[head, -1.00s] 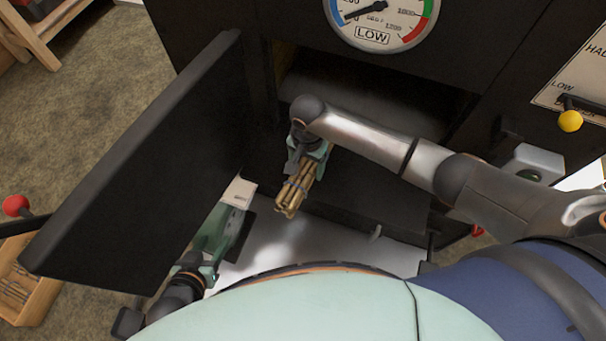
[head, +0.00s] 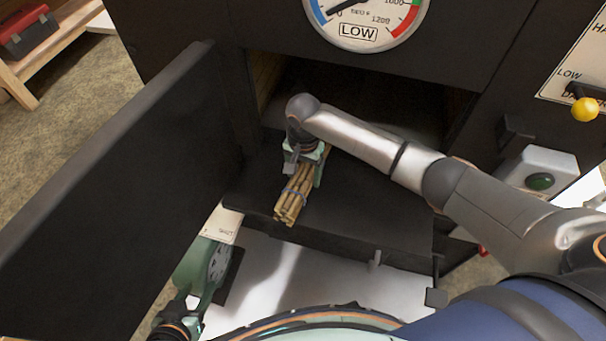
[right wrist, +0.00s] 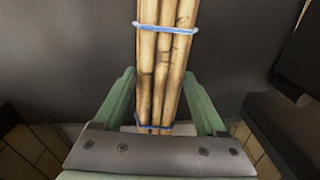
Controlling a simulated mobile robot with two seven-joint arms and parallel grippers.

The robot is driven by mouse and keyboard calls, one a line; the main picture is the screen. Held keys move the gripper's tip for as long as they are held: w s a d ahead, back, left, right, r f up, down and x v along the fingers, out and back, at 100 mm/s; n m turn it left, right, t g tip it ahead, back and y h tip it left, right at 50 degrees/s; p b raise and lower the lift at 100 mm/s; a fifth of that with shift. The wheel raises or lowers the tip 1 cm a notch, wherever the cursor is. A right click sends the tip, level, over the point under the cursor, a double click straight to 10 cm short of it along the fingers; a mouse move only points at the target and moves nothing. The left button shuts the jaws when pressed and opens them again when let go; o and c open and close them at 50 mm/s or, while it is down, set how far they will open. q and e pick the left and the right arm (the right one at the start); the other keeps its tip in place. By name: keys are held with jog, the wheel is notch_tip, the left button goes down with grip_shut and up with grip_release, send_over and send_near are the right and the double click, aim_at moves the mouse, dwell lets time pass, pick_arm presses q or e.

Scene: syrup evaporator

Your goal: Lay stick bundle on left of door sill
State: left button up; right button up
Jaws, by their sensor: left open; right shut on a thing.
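The stick bundle (head: 294,200) is several tan sticks tied with a blue band. My right gripper (head: 304,165) is shut on it at the doorway, over the left part of the black door sill (head: 350,205). In the right wrist view the bundle (right wrist: 163,70) runs between the green fingers (right wrist: 160,105), with two blue ties showing. I cannot tell whether the bundle touches the sill. My left gripper (head: 188,310) is low at the left, below the sill, open, with its fingertips partly unclear.
The black door (head: 110,190) stands open at the left. A round gauge (head: 365,15) reading LOW is above the opening. The sill's right part is clear.

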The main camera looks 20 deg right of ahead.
jog(key=o, duration=1.5)
jog(key=shift+c, duration=0.2)
jog(key=shift+r, duration=0.55)
notch_tip(320, 180, up, 12)
jog(key=p, duration=0.4)
jog(key=shift+f, duration=0.25)
